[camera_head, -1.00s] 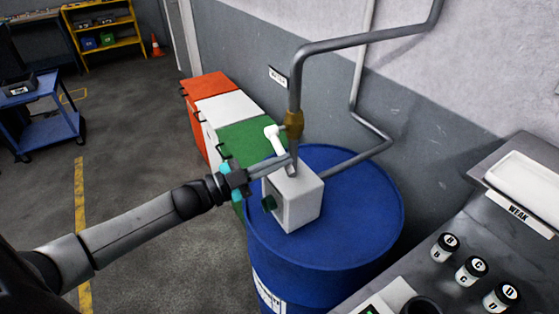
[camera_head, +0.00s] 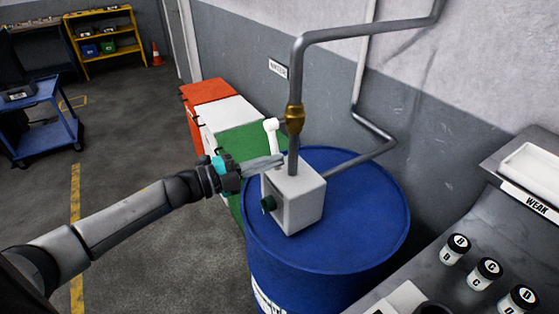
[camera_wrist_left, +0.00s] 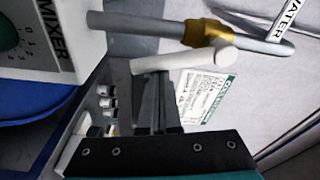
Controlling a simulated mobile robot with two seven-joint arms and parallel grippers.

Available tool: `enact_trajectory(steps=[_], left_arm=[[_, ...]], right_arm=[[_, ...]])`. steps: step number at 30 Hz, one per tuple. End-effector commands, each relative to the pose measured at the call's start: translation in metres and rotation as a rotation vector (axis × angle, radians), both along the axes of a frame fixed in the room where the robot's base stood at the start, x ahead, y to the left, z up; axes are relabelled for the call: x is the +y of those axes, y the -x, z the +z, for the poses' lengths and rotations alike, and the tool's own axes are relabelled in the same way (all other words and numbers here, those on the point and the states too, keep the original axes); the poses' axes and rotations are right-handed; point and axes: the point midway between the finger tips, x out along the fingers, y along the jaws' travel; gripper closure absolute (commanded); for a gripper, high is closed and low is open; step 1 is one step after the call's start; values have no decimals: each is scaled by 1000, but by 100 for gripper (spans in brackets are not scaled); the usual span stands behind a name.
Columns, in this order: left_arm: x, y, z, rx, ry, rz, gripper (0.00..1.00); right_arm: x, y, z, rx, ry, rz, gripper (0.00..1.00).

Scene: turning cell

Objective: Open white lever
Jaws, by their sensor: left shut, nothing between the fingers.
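The white lever (camera_head: 273,140) hangs from a brass valve (camera_head: 294,117) on the grey pipe, pointing steeply down with its round knob end at the top. In the left wrist view the lever (camera_wrist_left: 180,61) lies across the fingertips, beside the brass fitting (camera_wrist_left: 207,33). My left gripper (camera_head: 281,160) is shut and empty, its fingertips at the lower end of the lever. In the left wrist view the gripper's fingers (camera_wrist_left: 154,80) reach the lever's underside; whether they touch it I cannot tell. My right gripper is not in view.
A white mixer box (camera_head: 300,204) with a green knob stands on a blue drum (camera_head: 368,220), just below the gripper. Green, white and red bins (camera_head: 210,90) stand behind. A bench with labelled jars (camera_head: 487,272) is at right. Open floor lies left.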

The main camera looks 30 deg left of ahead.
Motion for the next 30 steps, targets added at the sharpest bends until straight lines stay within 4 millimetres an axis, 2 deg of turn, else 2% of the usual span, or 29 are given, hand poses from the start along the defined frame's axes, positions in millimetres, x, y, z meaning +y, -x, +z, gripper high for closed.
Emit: enact_trajectory(steps=[3, 12, 30], left_arm=[[6, -4, -5, -44, -75, 3, 100], [14, -8, -7, -112, -192, 3, 100], [17, -10, -6, -133, -225, 3, 100]], right_arm=[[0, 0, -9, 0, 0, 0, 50], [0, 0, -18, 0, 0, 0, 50], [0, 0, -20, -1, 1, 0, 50]])
